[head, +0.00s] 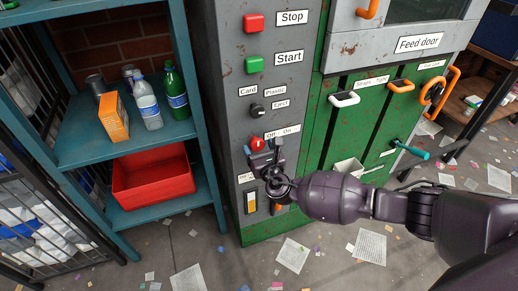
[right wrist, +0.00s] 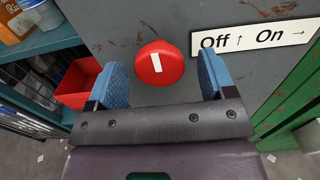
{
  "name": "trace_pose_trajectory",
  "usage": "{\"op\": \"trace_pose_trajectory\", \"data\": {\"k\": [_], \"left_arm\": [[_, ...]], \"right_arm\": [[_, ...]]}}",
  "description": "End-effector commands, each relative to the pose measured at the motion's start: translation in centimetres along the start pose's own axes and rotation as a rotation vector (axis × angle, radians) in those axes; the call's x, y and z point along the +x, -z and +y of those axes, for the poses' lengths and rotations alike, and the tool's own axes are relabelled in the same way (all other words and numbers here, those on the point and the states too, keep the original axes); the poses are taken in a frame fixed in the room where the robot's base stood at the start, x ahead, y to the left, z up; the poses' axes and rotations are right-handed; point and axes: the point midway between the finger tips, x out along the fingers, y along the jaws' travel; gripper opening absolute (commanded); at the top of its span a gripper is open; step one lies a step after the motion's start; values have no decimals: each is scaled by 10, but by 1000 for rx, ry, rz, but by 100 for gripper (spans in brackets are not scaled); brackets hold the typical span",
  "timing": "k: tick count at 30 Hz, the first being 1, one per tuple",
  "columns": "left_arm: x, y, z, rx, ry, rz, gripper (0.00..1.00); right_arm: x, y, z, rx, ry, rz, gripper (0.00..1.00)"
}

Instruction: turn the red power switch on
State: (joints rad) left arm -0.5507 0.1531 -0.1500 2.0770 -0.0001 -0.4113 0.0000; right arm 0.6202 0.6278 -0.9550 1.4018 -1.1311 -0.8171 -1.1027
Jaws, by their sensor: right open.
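The red power switch (head: 258,144) is a round red knob on the grey control panel, below the Card/Plastic/Eject selector. In the right wrist view the switch (right wrist: 174,66) has a white mark that stands nearly upright, tilted slightly. A label (right wrist: 255,37) to its right reads "Off" with an up arrow and "On" with a right arrow. My right gripper (head: 265,159) is at the panel just below the switch. In the right wrist view its blue fingertips (right wrist: 163,80) are spread apart, one on each side of the knob, with gaps to it. My left gripper is not in view.
The panel also carries a red Stop button (head: 253,22), a green Start button (head: 253,65) and a black selector (head: 257,107). Teal shelves (head: 80,148) with bottles and a red bin (head: 153,180) stand left. The green machine doors (head: 360,115) have protruding handles.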

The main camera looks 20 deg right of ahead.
Motion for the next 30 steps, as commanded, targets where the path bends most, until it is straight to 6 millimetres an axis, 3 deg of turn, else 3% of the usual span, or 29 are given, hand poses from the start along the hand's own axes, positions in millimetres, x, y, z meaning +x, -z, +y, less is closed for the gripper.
{"op": "trace_pose_trajectory", "data": {"k": [7, 16, 30], "left_arm": [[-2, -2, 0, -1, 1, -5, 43], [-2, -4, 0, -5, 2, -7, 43], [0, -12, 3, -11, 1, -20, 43]], "right_arm": [[0, 0, 0, 0, 0, 0, 73], [0, 0, 0, 0, 0, 0, 28], [-1, 3, 0, 123, 2, 4, 27]]}}
